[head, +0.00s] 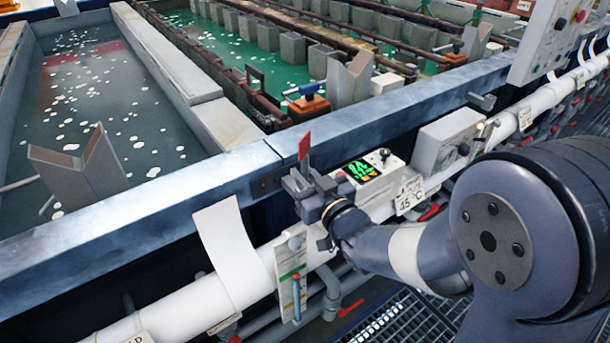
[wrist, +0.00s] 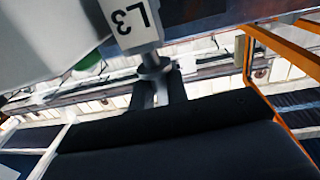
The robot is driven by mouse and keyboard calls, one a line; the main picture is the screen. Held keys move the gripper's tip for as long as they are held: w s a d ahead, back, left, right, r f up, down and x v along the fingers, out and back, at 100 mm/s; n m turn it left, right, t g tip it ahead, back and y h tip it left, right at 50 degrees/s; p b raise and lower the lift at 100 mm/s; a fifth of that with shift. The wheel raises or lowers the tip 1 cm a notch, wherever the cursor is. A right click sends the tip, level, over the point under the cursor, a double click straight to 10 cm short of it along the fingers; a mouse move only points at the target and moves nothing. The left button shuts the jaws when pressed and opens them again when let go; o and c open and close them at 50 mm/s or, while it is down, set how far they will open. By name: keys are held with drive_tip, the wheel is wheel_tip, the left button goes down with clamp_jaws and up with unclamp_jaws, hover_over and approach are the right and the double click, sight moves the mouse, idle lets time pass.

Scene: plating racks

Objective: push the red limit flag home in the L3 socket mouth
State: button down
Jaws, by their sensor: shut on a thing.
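The red limit flag (head: 304,146) stands upright at the tank's near rim in the head view. My gripper (head: 300,180) is directly below it, shut on its lower part, close against the rim's outer face. In the wrist view my gripper (wrist: 156,88) closes around a short grey round stem (wrist: 151,60). Above that stem is a pale block (wrist: 134,22) with an L3 label. The socket mouth itself is not clearly visible, and I cannot tell how deep the flag sits.
The blue-grey tank rim (head: 140,222) runs beside my gripper. A control box (head: 365,172) with a green display is just right of it. A white pipe (head: 262,275) with tags and valves passes below. A large pale surface (wrist: 45,40) fills the wrist view's upper left.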

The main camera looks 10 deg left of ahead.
drive_tip(key=shift+f+b, duration=0.8)
drive_tip(key=c, duration=1.3)
unclamp_jaws()
drive_tip(key=shift+s, duration=0.1)
drive_tip(key=b+v, duration=0.1)
drive_tip(key=v, duration=0.9)
drive_tip(key=shift+s+d, duration=0.2)
drive_tip(key=shift+d, duration=0.05)
drive_tip(key=shift+w+a, duration=0.1)
